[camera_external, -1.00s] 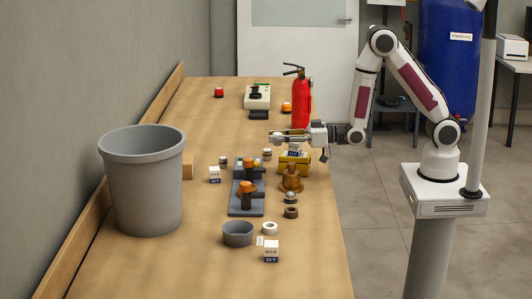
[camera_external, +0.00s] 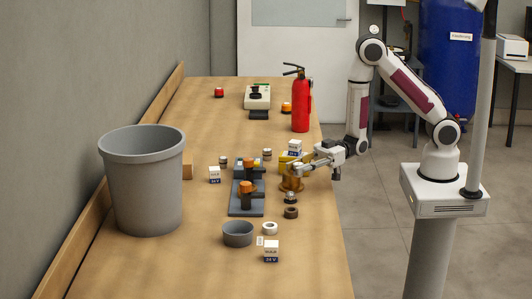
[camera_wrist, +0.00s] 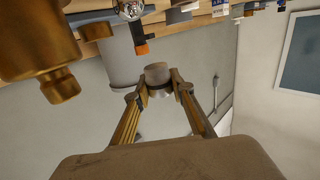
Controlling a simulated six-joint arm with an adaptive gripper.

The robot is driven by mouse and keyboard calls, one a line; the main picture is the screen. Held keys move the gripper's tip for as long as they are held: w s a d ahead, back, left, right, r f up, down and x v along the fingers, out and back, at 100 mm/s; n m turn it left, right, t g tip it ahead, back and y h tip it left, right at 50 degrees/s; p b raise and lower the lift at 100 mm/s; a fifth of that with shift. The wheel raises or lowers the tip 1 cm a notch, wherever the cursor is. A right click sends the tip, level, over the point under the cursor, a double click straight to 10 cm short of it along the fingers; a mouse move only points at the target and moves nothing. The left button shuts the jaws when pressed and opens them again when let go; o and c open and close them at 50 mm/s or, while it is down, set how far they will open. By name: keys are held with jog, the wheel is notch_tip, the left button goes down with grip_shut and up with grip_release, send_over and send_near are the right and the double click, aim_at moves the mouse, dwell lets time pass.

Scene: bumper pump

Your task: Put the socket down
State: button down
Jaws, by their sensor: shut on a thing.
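My gripper (camera_external: 299,168) is shut on a small grey cylindrical piece, which I take to be the socket. The socket (camera_wrist: 159,82) sits between the two fingertips in the wrist view, with a darker, brownish top. In the external view the fingertips are at the brass fitting (camera_external: 291,184), near its top. Whether they touch it cannot be told. The brass fitting also shows large at the upper left of the wrist view (camera_wrist: 38,45), beside the fingers.
A dark fixture (camera_external: 246,204) with orange-topped parts lies to the left. A grey cup (camera_external: 237,234), rings and another bulb box (camera_external: 271,251) stand nearer. The right front of the bench is clear.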

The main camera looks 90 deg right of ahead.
jog(key=s+a+n+g+y, duration=0.3)
jog(key=s+a, duration=0.2)
jog(key=shift+s+r+g, duration=0.3)
jog(key=shift+r, duration=0.05)
send_over(314, 207)
jog(key=shift+f, duration=2.9)
jog(key=shift+f, duration=1.9)
jog(key=shift+f, duration=0.2)
